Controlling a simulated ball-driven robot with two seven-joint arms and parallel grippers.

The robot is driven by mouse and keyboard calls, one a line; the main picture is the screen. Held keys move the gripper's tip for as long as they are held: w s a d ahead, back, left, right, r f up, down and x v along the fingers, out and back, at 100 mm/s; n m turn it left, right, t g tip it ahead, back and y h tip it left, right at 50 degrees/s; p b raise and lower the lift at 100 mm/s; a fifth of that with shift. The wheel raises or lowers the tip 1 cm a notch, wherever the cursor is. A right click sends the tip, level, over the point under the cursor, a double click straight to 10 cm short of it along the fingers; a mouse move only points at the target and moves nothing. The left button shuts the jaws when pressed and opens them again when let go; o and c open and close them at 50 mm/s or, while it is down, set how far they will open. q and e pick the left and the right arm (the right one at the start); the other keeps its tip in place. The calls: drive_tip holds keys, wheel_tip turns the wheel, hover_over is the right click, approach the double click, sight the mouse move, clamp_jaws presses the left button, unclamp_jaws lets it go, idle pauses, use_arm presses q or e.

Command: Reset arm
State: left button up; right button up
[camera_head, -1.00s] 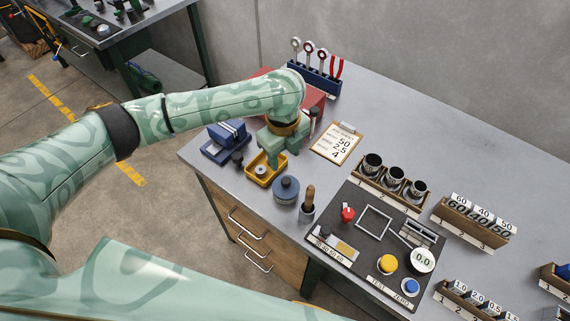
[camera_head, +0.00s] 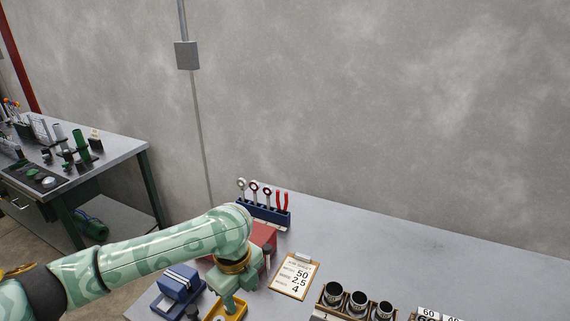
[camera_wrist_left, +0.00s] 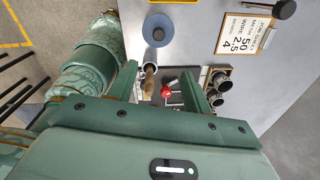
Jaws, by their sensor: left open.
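My left gripper (camera_head: 230,295) hangs fingers-down at the left end of the grey workbench, by the yellow tray (camera_head: 238,311). In the left wrist view its two fingers (camera_wrist_left: 160,82) are spread apart with nothing held between them. Beyond them show a wooden-handled tool (camera_wrist_left: 150,78) and a red knob (camera_wrist_left: 166,92). My green-patterned left arm reaches in from the lower left in the head view. My right gripper is not in view.
A blue rack of tools (camera_head: 264,212), a red box (camera_head: 264,235), a clipboard (camera_head: 294,275) and a blue block (camera_head: 178,282) surround the arm. Black cups stand in a wooden holder (camera_head: 342,310). The bench's back right (camera_head: 430,265) is clear, before a grey wall.

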use_arm(q)
drive_tip(key=s+d+f+n+t+h, duration=0.3)
drive_tip(key=s+d+n+t+h, duration=0.15)
drive_tip(key=s+d, duration=0.2)
drive_tip(key=s+a+f+n+t+y, duration=0.1)
drive_tip(key=s+a+n+y, duration=0.45)
drive_tip(key=a, duration=0.65)
drive_tip(key=s+a+f+n+t+y, duration=0.1)
drive_tip(key=s+a+n+y, duration=0.3)
drive_tip(key=s+a+n, duration=0.55)
wheel_tip(320, 180, down, 28)
drive_tip(key=d+m+g+h+b, duration=0.2)
drive_tip(key=g+h+b, duration=0.1)
drive_tip(key=b, duration=0.2)
drive_tip(key=s+f+n+g+h+b, duration=0.1)
drive_tip(key=s+f+n+g+b, duration=0.2)
drive_tip(key=s+f, duration=1.8)
drive_tip(key=shift+d+f+h+b, duration=0.3)
drive_tip(key=shift+f+b, duration=0.15)
drive_tip(key=shift+b, duration=0.4)
